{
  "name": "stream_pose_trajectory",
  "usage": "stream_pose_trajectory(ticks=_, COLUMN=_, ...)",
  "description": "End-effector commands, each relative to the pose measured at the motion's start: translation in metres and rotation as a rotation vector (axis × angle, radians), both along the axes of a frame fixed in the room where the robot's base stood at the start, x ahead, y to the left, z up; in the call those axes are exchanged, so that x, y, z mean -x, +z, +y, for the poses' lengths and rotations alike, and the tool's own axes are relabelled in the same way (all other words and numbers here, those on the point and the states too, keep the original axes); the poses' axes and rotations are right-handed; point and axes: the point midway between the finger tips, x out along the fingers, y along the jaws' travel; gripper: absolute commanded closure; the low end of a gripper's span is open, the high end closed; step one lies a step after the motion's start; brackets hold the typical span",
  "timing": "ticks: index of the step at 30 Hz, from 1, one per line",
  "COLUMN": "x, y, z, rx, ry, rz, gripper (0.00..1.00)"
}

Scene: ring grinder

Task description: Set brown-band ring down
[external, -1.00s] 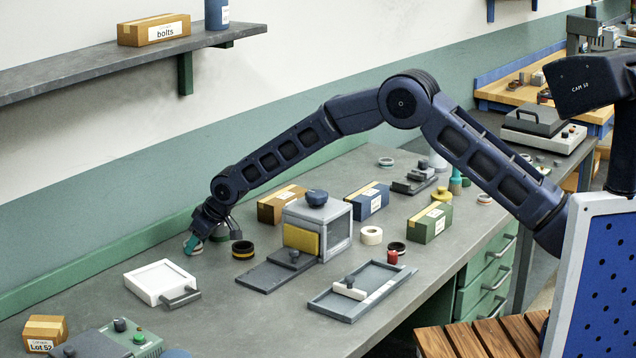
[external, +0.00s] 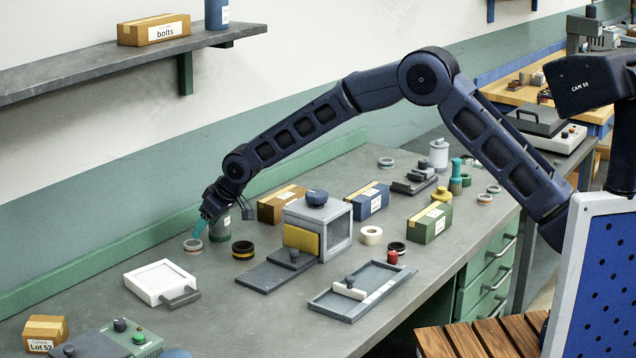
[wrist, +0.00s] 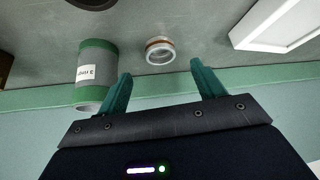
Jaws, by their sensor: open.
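The brown-band ring (external: 193,245), pale grey with a brown stripe, lies flat on the grey bench (external: 225,300) at the left, towards the wall. In the wrist view the ring (wrist: 160,50) sits beyond the fingertips, roughly centred between them, with nothing touching it. My gripper (wrist: 161,72) has teal fingers spread apart and empty. In the external view my gripper (external: 200,227) is just above the ring; one finger hides part of the other.
A grey-green labelled cylinder (wrist: 97,65) stands close beside the ring. A dark ring with a yellow band (external: 242,249) lies to the right. A white tray (external: 160,281) with a handle is in front. A green back ledge (external: 120,248) runs along the wall.

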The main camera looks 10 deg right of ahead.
Motion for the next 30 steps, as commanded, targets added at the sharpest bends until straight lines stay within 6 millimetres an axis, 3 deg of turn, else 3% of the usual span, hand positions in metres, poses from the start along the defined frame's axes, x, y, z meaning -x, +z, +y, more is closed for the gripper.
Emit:
stream_pose_trajectory(ticks=9, x=0.012, y=0.036, z=-0.019, rx=0.000, ry=0.000, rz=0.000, gripper=0.32)
stream_pose_trajectory(ticks=23, x=0.013, y=0.046, z=-0.026, rx=-0.001, ry=-0.003, rz=-0.001, gripper=0.32)
stream_pose_trajectory(ticks=26, x=0.005, y=0.057, z=-0.040, rx=0.001, ry=-0.018, rz=-0.002, gripper=0.32)
stream_pose_trajectory(ticks=30, x=-0.016, y=0.093, z=-0.089, rx=0.011, ry=-0.069, rz=-0.004, gripper=0.32)
